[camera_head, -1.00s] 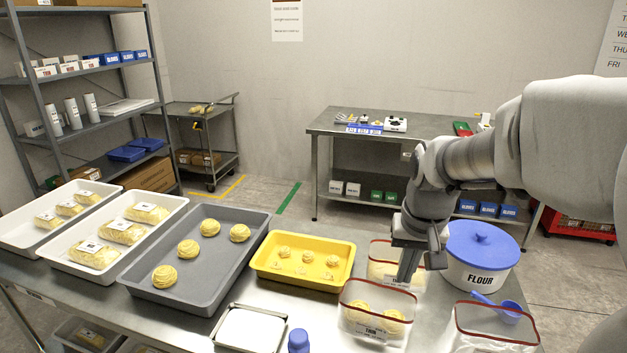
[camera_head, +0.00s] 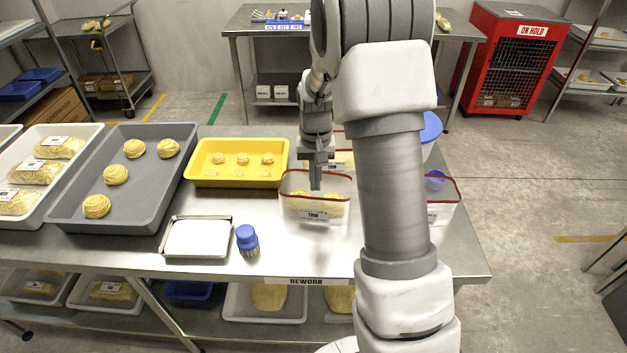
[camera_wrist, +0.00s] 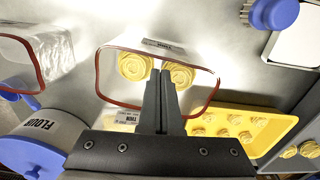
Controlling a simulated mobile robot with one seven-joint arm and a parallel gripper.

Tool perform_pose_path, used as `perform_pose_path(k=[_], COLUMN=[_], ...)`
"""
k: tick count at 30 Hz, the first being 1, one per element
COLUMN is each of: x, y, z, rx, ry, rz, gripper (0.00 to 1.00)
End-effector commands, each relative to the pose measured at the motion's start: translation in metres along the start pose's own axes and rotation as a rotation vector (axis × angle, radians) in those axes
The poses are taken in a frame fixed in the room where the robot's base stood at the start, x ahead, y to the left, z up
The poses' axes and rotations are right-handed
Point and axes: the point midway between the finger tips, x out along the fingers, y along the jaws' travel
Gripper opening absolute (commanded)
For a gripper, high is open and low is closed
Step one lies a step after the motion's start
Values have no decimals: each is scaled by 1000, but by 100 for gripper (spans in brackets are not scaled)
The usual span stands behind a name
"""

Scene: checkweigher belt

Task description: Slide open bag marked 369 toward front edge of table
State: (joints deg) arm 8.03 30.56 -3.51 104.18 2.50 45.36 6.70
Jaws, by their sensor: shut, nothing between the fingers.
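A clear open bag (camera_head: 328,216) with a red rim stands on the steel table and holds yellow pasta nests. Its front label is too small to read surely. The bag also shows in the wrist view (camera_wrist: 200,55), with two nests visible inside. My gripper (camera_head: 316,187) points down at this bag's mouth, its fingers shut and empty. In the wrist view the fingertips (camera_wrist: 161,74) overlap the opening beside the nests; I cannot tell how deep they are. A second red-rimmed bag (camera_head: 343,160) stands just behind, partly hidden by my arm.
A third red-rimmed bag (camera_head: 441,213) stands to the right, partly behind my arm. A yellow tray (camera_head: 238,180) is at the left, the flour tub (camera_wrist: 37,130) behind. A blue-topped brush (camera_head: 247,240) and white-topped scale (camera_head: 197,238) sit left. Table before the bag is clear.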

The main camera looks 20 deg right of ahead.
Motion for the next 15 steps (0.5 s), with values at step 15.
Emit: perform_pose_path(k=[15], x=[70], y=[0], z=[0], rx=[0], ry=[-1], rz=[0], gripper=[0])
